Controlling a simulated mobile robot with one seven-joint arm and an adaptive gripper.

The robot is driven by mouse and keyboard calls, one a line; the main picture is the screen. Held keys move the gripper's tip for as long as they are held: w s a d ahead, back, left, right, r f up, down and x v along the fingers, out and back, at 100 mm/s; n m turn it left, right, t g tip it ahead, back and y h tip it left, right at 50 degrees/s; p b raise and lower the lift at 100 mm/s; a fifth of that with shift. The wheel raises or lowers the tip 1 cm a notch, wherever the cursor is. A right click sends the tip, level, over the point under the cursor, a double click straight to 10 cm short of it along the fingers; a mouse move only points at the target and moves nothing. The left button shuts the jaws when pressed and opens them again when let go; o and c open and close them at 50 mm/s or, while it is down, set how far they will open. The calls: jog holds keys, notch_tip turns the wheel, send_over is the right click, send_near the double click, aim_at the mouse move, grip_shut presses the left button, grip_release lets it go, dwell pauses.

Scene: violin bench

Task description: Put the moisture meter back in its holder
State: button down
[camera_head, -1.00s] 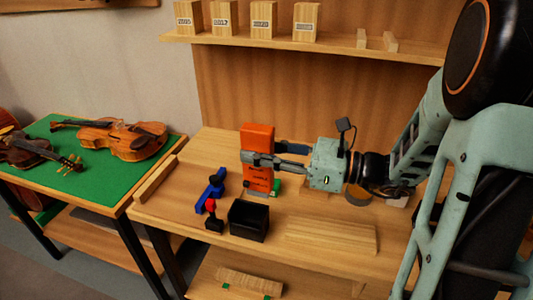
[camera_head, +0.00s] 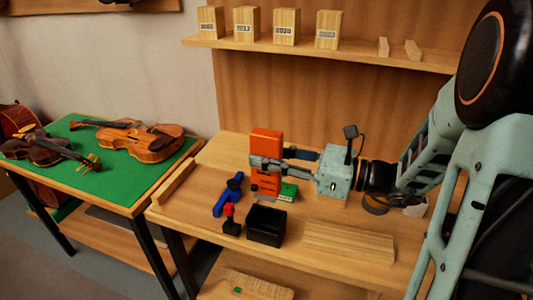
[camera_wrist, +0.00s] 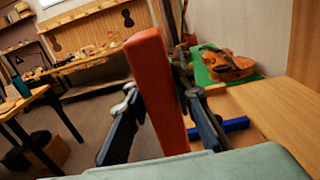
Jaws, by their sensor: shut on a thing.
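The orange moisture meter (camera_head: 266,151) is upright between the fingers of my gripper (camera_head: 268,162), above the bench. The meter also shows in the wrist view (camera_wrist: 157,85), slightly tilted in the picture, with a dark finger on each side. My gripper is shut on it. I cannot tell whether the meter's lower end touches the bench. A black open-topped box (camera_head: 266,226) stands on the bench in front of the meter, apart from it; it may be the holder. Its inside is dark.
A blue tool (camera_head: 229,195) and a small red-topped black tool (camera_head: 230,222) lie left of the box. Pale wood strips (camera_head: 345,240) lie right of the box. Violins (camera_head: 142,138) rest on the green table.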

aim_at(267, 199)
jog(key=shift+f+b, duration=2.4)
jog(key=shift+f, duration=1.55)
jog(key=shift+f+b, duration=1.45)
jog(key=shift+f, duration=0.95)
jog(key=c, duration=1.6)
grip_release()
